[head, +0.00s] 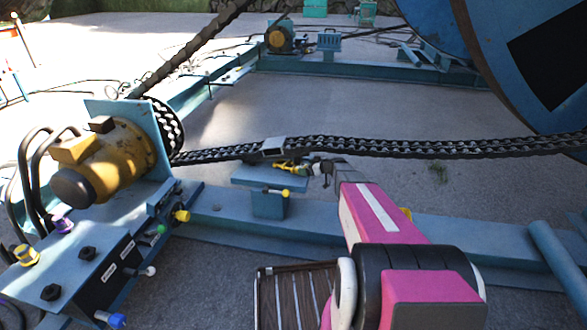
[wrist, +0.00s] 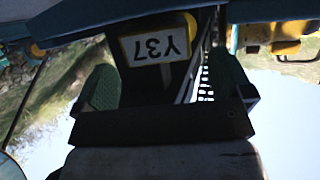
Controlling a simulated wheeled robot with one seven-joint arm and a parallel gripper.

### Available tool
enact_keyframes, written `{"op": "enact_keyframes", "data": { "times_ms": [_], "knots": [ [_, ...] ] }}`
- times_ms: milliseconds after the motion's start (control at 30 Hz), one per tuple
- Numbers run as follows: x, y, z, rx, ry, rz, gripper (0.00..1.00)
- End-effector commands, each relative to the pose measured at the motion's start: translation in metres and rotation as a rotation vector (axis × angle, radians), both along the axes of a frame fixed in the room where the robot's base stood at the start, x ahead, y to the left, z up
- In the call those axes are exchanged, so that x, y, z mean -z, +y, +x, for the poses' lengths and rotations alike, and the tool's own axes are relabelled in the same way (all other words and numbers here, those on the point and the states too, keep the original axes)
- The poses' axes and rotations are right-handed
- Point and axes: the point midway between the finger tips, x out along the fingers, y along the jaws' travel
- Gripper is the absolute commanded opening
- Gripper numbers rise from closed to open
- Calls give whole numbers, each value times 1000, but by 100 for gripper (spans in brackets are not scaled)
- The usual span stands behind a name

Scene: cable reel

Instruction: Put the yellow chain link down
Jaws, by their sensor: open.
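A small yellow piece (head: 288,167), which looks like the yellow chain link, lies at the top of the small blue stand (head: 268,186) in the head view, just under the black chain (head: 400,147). My gripper (head: 318,170) is just right of the yellow piece, small and partly blurred there. I cannot tell whether they touch. In the wrist view my gripper (wrist: 166,85) is open, with green pads on either side. Between and beyond them are a white plate marked Y37 (wrist: 154,46), upside down, and a bit of yellow. The link is not clearly seen there.
A yellow motor (head: 105,160) with a chain sprocket stands at left, beside a control box (head: 90,265) with coloured knobs. A large blue reel (head: 490,60) fills the upper right. Blue beams (head: 320,232) frame the floor.

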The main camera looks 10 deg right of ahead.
Motion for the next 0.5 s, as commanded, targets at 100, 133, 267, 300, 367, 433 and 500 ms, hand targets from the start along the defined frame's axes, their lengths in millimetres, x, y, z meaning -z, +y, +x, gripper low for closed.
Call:
{"op": "enact_keyframes", "data": {
  "times_ms": [100,133,267,300,367,433,500],
  "knots": [
    [10,10,12,-1,1,-1,98],
    [13,13,15,-1,1,-1,98],
    [19,25,24,-1,1,-1,98],
    [20,27,25,-1,1,-1,98],
    [20,28,26,0,1,-1,98],
    [20,28,25,0,1,-1,98],
    [20,28,25,0,1,-1,98]
  ]
}}
